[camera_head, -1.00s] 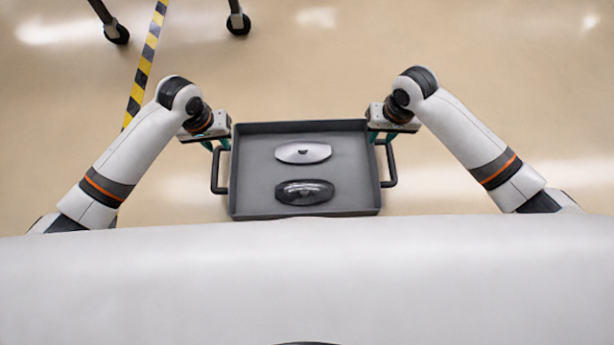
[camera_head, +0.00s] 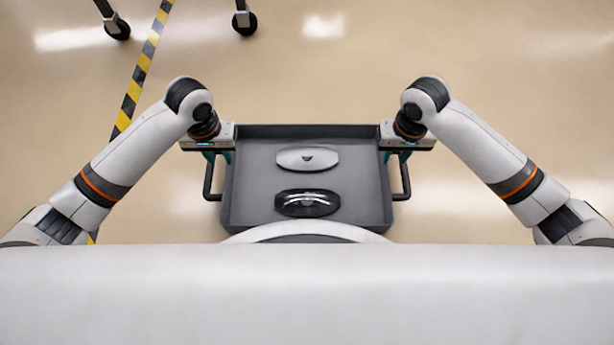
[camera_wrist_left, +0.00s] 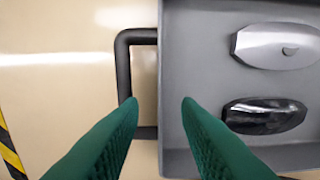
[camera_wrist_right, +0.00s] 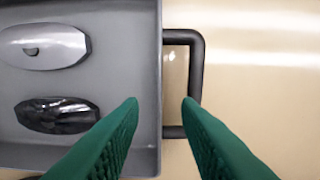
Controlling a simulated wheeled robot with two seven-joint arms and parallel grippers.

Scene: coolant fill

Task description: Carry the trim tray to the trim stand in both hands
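The trim tray is a grey, shallow, square tray (camera_head: 358,205) with a dark loop handle on each side. A silver trim piece (camera_head: 308,159) and a glossy black one (camera_head: 307,203) lie in it. My left gripper (camera_head: 222,158) is over the tray's left handle (camera_head: 208,180). In the left wrist view its green fingertips (camera_wrist_left: 160,99) are apart, with nothing held between them. My right gripper (camera_head: 398,158) is over the right handle (camera_head: 404,178). In the right wrist view its fingertips (camera_wrist_right: 160,99) are apart and empty too. The trim stand cannot be made out.
Two caster legs (camera_head: 118,27) (camera_head: 245,22) of some wheeled thing stand at the top left. Yellow-black floor tape (camera_head: 134,92) runs down the left. The floor right of the tray is bare. What supports the tray is hidden.

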